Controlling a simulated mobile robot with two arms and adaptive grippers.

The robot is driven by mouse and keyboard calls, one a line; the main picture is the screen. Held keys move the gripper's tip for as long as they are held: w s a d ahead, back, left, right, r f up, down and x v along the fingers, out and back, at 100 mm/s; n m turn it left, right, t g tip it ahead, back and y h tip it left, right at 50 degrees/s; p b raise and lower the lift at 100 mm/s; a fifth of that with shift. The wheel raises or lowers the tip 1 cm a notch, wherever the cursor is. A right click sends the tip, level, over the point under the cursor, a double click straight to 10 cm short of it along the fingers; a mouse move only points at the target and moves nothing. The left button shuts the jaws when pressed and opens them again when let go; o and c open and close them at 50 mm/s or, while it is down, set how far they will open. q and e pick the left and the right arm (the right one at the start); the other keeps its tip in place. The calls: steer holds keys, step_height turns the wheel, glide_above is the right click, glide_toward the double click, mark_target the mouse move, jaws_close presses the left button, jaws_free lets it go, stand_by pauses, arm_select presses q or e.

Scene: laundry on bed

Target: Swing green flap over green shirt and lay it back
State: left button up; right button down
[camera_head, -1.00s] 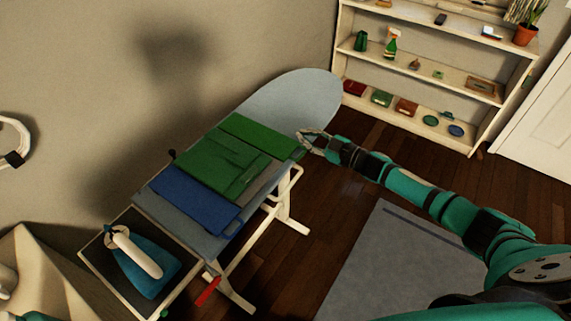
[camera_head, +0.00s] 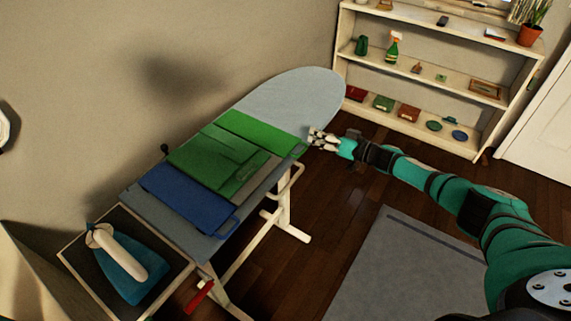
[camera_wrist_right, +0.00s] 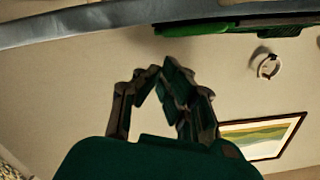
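The green flap (camera_head: 258,129) lies flat on the ironing board, with a handle (camera_head: 299,150) at its near right end. The darker green shirt (camera_head: 205,163) lies flat beside it, with a folded part on top. My right gripper (camera_head: 311,137) is just right of the flap's handle, off the board's edge, and appears apart from it. In the right wrist view its fingertips (camera_wrist_right: 161,68) come together with nothing seen between them. A bright green edge (camera_wrist_right: 195,30) shows above them in that view. My left gripper is out of view.
A blue flap (camera_head: 182,200) with its own handle lies at the near end of the ironing board (camera_head: 290,95). An iron (camera_head: 125,265) rests on a dark tray (camera_head: 75,256). A shelf (camera_head: 410,85) stands behind. The floor right of the board is open.

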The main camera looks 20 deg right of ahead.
arm_select(q)
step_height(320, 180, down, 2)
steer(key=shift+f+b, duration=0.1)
steer(key=shift+b, duration=0.7)
arm_select(e)
step_height(320, 180, down, 2)
steer(key=shift+w+d+f+m, duration=0.1)
steer(key=shift+m, duration=0.3)
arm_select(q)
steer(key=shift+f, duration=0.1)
